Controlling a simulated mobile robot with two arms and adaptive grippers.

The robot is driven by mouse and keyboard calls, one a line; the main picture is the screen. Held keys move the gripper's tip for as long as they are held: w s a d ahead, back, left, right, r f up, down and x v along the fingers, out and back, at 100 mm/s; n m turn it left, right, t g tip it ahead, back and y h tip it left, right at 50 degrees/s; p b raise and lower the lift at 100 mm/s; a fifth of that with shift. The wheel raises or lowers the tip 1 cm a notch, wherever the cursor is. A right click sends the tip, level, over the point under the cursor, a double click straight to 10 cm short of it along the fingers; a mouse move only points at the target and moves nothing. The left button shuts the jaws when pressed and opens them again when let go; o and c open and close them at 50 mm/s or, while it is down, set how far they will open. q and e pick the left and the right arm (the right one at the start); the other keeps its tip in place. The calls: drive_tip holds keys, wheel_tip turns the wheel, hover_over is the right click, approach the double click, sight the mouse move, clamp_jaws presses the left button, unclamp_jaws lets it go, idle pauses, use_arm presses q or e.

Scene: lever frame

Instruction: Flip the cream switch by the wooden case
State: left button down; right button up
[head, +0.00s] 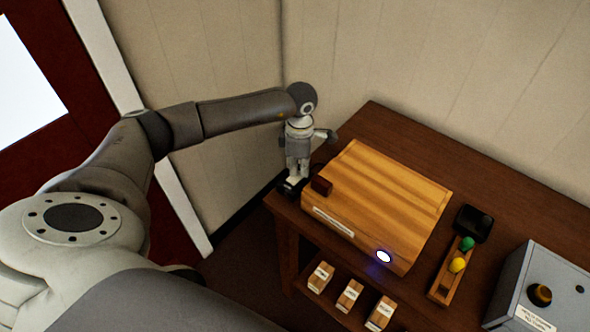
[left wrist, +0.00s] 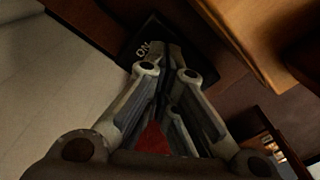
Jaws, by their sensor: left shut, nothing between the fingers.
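The wooden case (head: 385,195) is a striped wood box on the dark table, with a white label strip and a glowing round light on its front. My left gripper (head: 291,184) points down at the table's left corner, beside the case's left end. Its fingers are shut and empty. In the left wrist view the fingertips (left wrist: 165,58) reach over a black plate (left wrist: 135,44) with white lettering, only partly readable. The case also shows there (left wrist: 270,35). I cannot make out the cream switch; the fingers cover part of the plate. My right gripper is not in view.
To the right are a wooden tray (head: 443,286) with green and yellow knobs, a black dish (head: 474,223) and a grey box (head: 540,290). Labelled wooden blocks (head: 349,295) sit low in front.

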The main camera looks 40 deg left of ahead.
sight(299, 174)
use_arm(q)
drive_tip(key=shift+s, duration=0.15)
drive_tip(key=shift+w+r+p, duration=0.2)
drive_tip(key=shift+r+p, duration=0.4)
drive_tip(key=shift+r, duration=0.2)
drive_tip(key=shift+s+r+p, duration=0.1)
drive_tip(key=shift+r+p, duration=1.3)
drive_tip(key=shift+r, duration=1.2)
